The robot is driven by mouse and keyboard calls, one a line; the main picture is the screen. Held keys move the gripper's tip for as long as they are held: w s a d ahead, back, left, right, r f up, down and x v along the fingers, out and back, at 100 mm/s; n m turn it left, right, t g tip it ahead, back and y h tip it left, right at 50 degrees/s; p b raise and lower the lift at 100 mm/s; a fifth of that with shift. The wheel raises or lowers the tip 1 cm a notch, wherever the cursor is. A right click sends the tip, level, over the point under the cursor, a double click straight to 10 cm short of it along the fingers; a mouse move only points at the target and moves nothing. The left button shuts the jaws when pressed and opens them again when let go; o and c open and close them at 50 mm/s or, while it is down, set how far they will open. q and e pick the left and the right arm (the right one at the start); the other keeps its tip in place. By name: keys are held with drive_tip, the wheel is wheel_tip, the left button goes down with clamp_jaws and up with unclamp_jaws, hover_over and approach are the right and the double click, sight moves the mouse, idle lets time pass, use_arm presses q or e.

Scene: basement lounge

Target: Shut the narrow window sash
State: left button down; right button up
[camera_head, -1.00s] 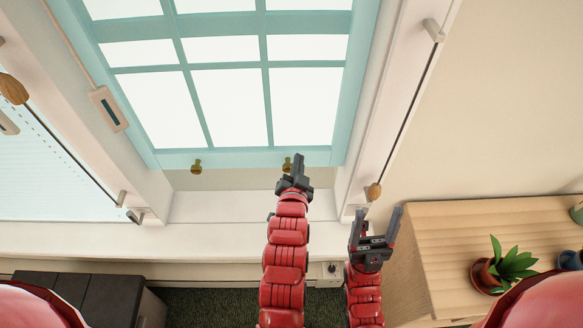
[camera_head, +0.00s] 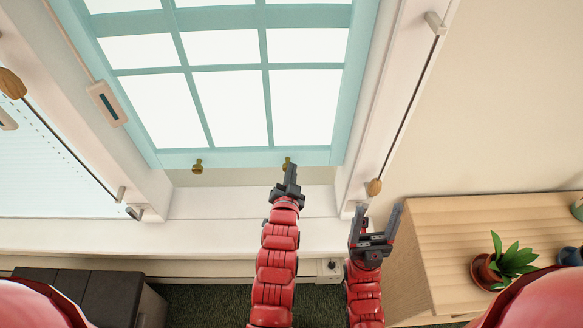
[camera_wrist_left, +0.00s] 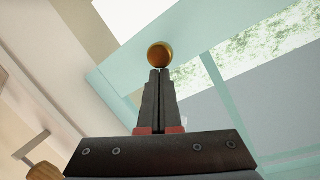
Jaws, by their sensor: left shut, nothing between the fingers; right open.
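The narrow window sash (camera_head: 231,155) is a pale teal frame with several white panes, and it stands above the sill with a gap of wall showing below it. Two brass knobs sit on its bottom rail, a left knob (camera_head: 197,166) and a right knob (camera_head: 287,162). My left gripper (camera_head: 291,168) is shut and empty, its tips at the right knob. In the left wrist view the round knob (camera_wrist_left: 160,55) shows just beyond the closed fingertips (camera_wrist_left: 160,72); I cannot tell if they touch. My right gripper (camera_head: 378,215) is open and empty, lower right, away from the sash.
A white sill (camera_head: 240,240) runs below the sash. A wooden cabinet (camera_head: 450,225) with a potted plant (camera_head: 507,262) stands at right. A dark cabinet (camera_head: 75,290) is at lower left. Cords with wooden pulls (camera_head: 374,187) hang beside the window.

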use_arm(q)
wheel_tip(320, 180, down, 19)
drive_tip(key=b, duration=1.1)
drive_tip(key=shift+b, duration=0.35)
drive_tip(key=shift+f, duration=0.3)
